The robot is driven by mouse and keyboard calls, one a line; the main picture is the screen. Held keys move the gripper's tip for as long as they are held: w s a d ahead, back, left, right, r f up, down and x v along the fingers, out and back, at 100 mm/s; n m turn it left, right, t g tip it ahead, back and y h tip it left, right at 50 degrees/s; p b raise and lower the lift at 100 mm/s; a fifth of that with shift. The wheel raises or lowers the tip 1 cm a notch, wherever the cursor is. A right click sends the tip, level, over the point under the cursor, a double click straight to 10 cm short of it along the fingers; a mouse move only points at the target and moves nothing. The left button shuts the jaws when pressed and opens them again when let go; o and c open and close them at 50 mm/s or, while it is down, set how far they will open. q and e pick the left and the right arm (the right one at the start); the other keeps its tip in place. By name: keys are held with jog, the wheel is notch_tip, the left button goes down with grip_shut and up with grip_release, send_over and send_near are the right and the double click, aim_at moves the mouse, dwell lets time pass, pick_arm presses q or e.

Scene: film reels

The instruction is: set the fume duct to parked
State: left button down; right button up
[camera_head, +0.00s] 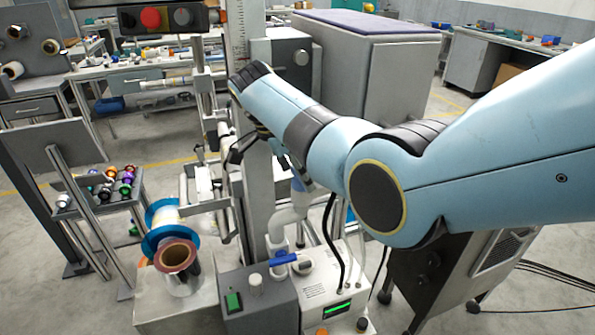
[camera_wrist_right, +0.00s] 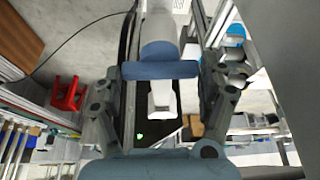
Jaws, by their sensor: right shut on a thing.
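My right gripper (camera_head: 238,155) is raised beside the upright column, partly covered by my own arm. In the right wrist view, its two fingers (camera_wrist_right: 160,98) stand on either side of a blue bar (camera_wrist_right: 160,70), with a pale duct section (camera_wrist_right: 160,30) behind it. The gripper is shut on this bar, which seems to belong to the fume duct. In the head view, a white bent pipe (camera_head: 284,222), seemingly part of the duct, rises from the machine below. A blue lever (camera_head: 283,259) sits low on it. The pipe's upper part is hidden behind my arm. My left gripper is not in view.
A grey control box (camera_head: 258,300) and a white unit with a green display (camera_head: 338,310) stand below. Film reels (camera_head: 166,228) stand left of them. A rack of coloured spools (camera_head: 108,188) is further left. A large grey cabinet (camera_head: 365,75) stands behind my arm.

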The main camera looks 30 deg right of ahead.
jog(key=shift+s+d+f, duration=0.1)
jog(key=o, duration=1.7)
jog(key=shift+d, duration=0.1)
jog(key=v, duration=1.2)
